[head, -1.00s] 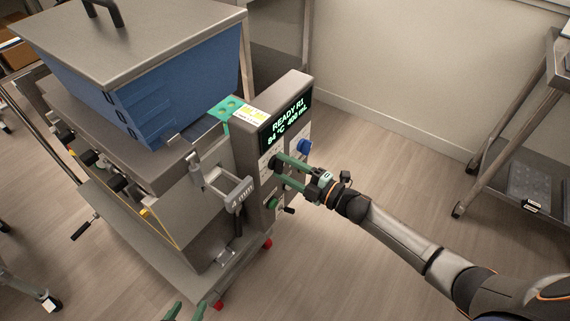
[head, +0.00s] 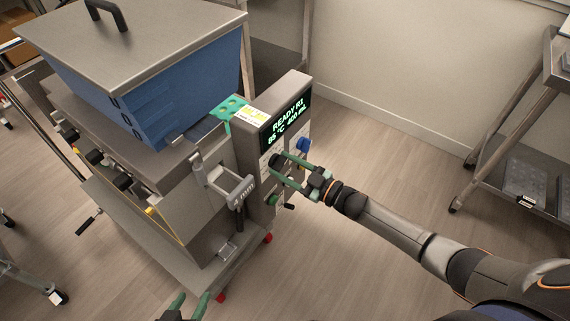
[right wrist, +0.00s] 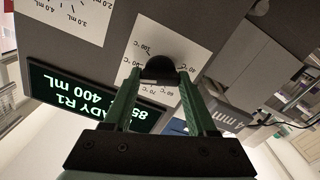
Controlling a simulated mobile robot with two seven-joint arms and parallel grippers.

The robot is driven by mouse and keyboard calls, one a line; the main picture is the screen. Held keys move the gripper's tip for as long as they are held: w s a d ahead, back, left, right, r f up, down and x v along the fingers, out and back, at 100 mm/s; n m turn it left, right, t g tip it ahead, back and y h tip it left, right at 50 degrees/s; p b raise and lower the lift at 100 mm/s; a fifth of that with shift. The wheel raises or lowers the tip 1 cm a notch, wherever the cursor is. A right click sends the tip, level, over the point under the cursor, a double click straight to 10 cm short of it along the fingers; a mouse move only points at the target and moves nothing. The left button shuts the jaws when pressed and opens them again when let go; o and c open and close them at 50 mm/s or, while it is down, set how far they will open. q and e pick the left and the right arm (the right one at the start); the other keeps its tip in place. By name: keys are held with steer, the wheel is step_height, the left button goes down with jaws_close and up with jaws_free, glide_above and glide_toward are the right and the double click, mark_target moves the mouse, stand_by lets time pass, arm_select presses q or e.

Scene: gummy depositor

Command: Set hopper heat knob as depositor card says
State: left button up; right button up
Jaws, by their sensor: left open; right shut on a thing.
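The hopper heat knob (right wrist: 158,68) is a dark round knob on a white dial plate with °C marks, seen in the right wrist view. My right gripper (right wrist: 158,80) is shut on it, one green finger on each side. In the head view, my right gripper (head: 274,172) is at the panel below the display (head: 285,124), which reads READY R1, 85 °C, 400 mL. A yellow and white card (head: 250,114) lies by a green plate on top of the machine; its print is too small to read. My left gripper (head: 186,306) is open and empty at the bottom edge.
A blue knob (head: 303,145) and a green button (head: 272,199) sit near my right gripper. The blue hopper (head: 185,90) with a steel lid stands at left. A steel cart (head: 510,150) is at right, with open floor between.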

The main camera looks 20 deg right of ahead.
arm_select(q)
steer(key=shift+d+r, duration=0.1)
steer(key=shift+r, duration=0.05)
arm_select(e)
steer(key=shift+m, duration=0.8)
arm_select(q)
steer(key=shift+w+r, duration=0.1)
arm_select(e)
steer(key=o, duration=1.4)
steer(key=shift+c, duration=0.2)
arm_select(q)
steer(key=shift+w+r+p, duration=0.2)
steer(key=shift+r+p, duration=0.45)
steer(key=shift+p, duration=0.2)
arm_select(e)
steer(key=v, duration=1.2)
steer(key=shift+s+d, duration=0.2)
arm_select(q)
steer(key=shift+s+f, duration=0.15)
steer(key=shift+s, duration=0.1)
